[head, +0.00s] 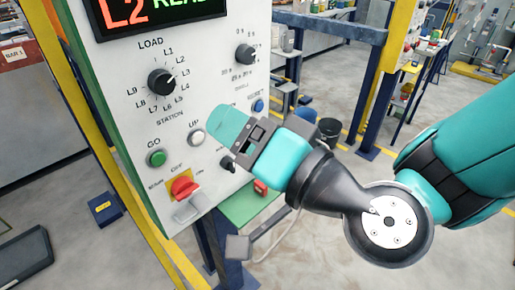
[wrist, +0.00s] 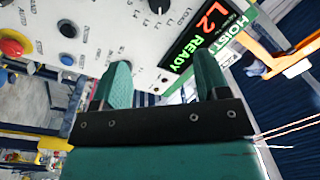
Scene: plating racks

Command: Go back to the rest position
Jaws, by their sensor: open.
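My gripper (wrist: 160,85) is open and empty in the wrist view, its two teal fingers apart and pointing at the white control panel. In the head view my gripper (head: 232,122) is in front of the panel (head: 125,100), near the white UP button (head: 196,137), and it hides part of the panel's lower right. I cannot tell whether a finger touches the panel. The LOAD STATION knob (head: 161,81) points toward the upper right. The display (head: 160,12) reads L2 and READY.
A green GO button (head: 156,158) and a red knob (head: 184,187) sit low on the panel. A black bucket (head: 329,130) and blue posts (head: 378,110) stand behind my arm. Open grey floor (head: 320,245) shows below it.

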